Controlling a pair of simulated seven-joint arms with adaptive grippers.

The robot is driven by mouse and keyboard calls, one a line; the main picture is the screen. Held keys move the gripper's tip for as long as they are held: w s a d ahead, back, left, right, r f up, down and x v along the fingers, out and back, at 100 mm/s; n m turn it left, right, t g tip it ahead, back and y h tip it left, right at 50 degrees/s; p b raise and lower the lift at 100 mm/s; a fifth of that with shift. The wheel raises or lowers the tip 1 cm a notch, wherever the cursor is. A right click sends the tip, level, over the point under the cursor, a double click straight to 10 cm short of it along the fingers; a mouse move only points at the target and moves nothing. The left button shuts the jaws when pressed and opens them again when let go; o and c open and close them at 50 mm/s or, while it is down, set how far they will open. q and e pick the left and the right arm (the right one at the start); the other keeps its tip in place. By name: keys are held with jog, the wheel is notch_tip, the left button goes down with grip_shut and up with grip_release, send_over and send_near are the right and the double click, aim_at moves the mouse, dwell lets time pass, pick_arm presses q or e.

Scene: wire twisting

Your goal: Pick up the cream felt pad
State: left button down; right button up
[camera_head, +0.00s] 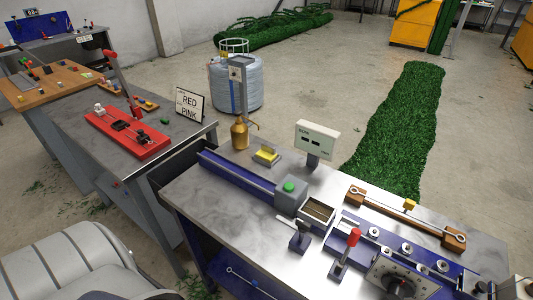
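A small pale yellow pad-like piece (266,153) lies in a shallow holder on the near metal workbench (232,215), right of the brass oil can. It is too small to tell whether it is the cream felt pad. No other cream pad is clear in the head view. Neither my left nor my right gripper is in view.
The brass can (240,135) and a cream display box (317,138) stand behind the blue twisting machine (235,176). A grey open box (317,211), levers and a wooden rack (405,219) crowd the right. The bench's left front is bare.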

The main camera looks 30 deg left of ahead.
pick_arm(q)
jog(key=shift+c, duration=2.2)
grip_release()
